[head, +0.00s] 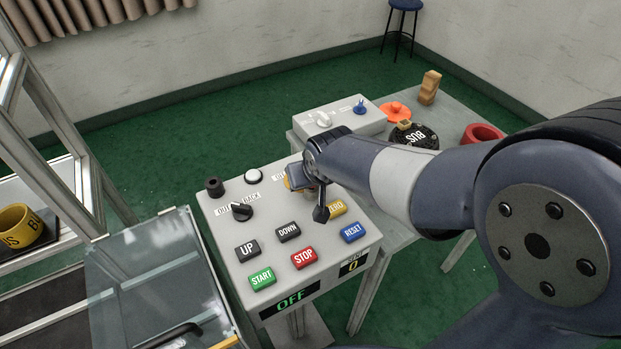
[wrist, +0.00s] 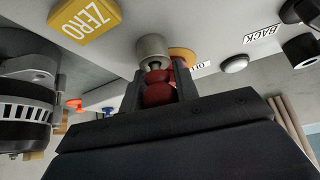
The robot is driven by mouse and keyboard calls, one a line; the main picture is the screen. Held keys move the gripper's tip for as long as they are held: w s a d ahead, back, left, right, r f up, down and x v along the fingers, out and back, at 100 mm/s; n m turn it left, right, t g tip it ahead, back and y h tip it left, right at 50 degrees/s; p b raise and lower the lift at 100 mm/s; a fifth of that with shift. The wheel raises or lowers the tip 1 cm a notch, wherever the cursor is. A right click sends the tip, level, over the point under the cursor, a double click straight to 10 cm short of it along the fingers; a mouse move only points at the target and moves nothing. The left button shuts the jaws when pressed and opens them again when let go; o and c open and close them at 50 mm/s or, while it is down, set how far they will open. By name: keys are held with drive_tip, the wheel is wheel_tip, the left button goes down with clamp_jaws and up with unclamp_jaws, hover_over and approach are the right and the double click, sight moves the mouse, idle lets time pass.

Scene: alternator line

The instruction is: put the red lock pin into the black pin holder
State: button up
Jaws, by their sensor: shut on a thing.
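My gripper (wrist: 158,85) is shut on the red lock pin (wrist: 160,92), whose red part shows between the fingers in the wrist view. A silver round piece (wrist: 152,48) stands just beyond the pin at the panel. I cannot tell if the pin is seated in it. In the head view my gripper (head: 296,180) is low over the back right of the control box, and the pin is hidden. The black pin holder (head: 214,187) is an upright black cylinder at the box's back left corner. It also shows at the right edge of the wrist view (wrist: 302,47).
The control box (head: 213,228) carries several push buttons, a selector knob (head: 238,211) and a white button (head: 253,176) between gripper and holder. An orange disc (wrist: 182,55) is beside the silver piece. The bench at right holds an alternator (head: 415,138) and a grey box (head: 345,117).

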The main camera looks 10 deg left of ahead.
wheel_tip(320, 180, up, 11)
drive_tip(key=shift+f+p, duration=0.1)
drive_tip(key=shift+p, duration=0.6)
wheel_tip(320, 180, up, 4)
drive_tip(key=p, duration=0.3)
drive_tip(key=shift+f, duration=0.1)
